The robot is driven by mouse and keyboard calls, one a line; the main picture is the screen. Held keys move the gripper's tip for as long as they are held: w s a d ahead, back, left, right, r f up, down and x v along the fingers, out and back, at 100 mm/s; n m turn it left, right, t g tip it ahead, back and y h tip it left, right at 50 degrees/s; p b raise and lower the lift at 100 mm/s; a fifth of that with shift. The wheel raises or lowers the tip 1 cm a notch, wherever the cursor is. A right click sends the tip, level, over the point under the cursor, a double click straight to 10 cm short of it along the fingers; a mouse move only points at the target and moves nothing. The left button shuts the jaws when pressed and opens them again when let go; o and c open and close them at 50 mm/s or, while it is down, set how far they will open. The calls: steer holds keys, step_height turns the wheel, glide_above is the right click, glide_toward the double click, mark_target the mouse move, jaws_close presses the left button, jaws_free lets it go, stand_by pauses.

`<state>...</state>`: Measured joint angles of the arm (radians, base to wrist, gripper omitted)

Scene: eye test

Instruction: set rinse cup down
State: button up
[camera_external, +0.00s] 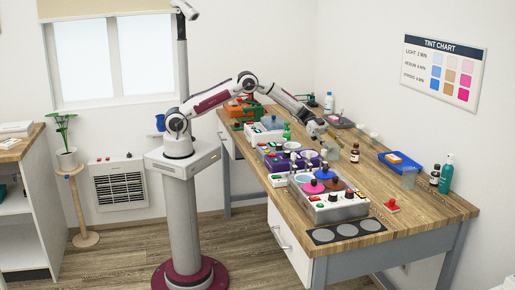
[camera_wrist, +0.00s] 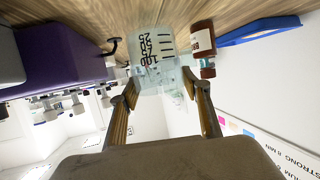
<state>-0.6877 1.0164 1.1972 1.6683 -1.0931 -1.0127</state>
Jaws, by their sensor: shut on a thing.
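A clear cup with black measuring marks (camera_wrist: 150,45), which I take to be the rinse cup, is in my gripper (camera_wrist: 161,84). In the wrist view the two fingers close on its near part from both sides. In the external view my gripper (camera_external: 325,138) is low over the wooden table (camera_external: 425,205), with the clear cup (camera_external: 333,154) at its tip. I cannot tell whether the cup's base touches the table.
A brown bottle (camera_external: 355,153) stands close to the right of the cup; it also shows in the wrist view (camera_wrist: 203,42). Purple equipment (camera_external: 275,160) is at left. Bare wood lies toward the front right.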

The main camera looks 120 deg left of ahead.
steer(key=shift+f, duration=0.65)
steer(key=shift+f, duration=0.1)
steer(key=o, duration=1)
steer(key=shift+a, duration=0.1)
steer(key=shift+v, duration=0.8)
steer(key=v, duration=1)
steer(key=shift+s+r, duration=0.2)
